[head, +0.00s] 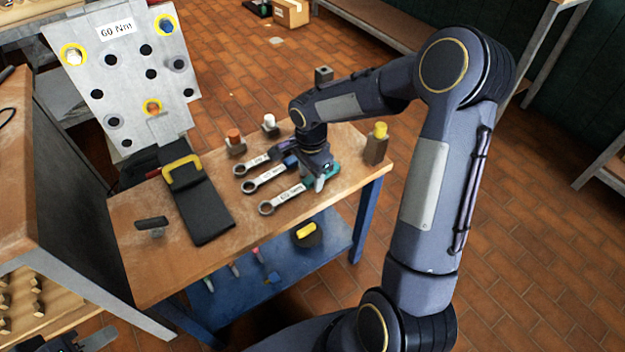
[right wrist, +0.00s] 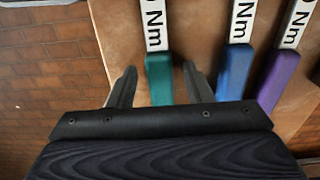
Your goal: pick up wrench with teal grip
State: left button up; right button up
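The wrench with teal grip (head: 287,197) lies on the wooden workbench (head: 180,268), closest to the bench's front edge of three wrenches. Its ring end points left, and its teal grip also shows in the right wrist view (right wrist: 159,80). My right gripper (head: 320,180) is over that grip. In the right wrist view its fingers (right wrist: 159,68) are open, one on each side of the teal grip, with gaps visible. In the head view the gripper partly hides the grip. My left gripper (head: 82,343) is at the bottom left edge, cut off, its opening unclear.
The blue-grip wrench (head: 263,187) and purple-grip wrench (head: 252,165) lie parallel beside it. Blocks with orange (head: 235,145), white (head: 270,127) and yellow (head: 377,148) tops stand nearby. A black pouch (head: 205,212) lies left. The holed panel (head: 130,75) marked 60 Nm stands behind.

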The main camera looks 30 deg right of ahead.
grip_shut()
jog(key=shift+r, duration=0.15)
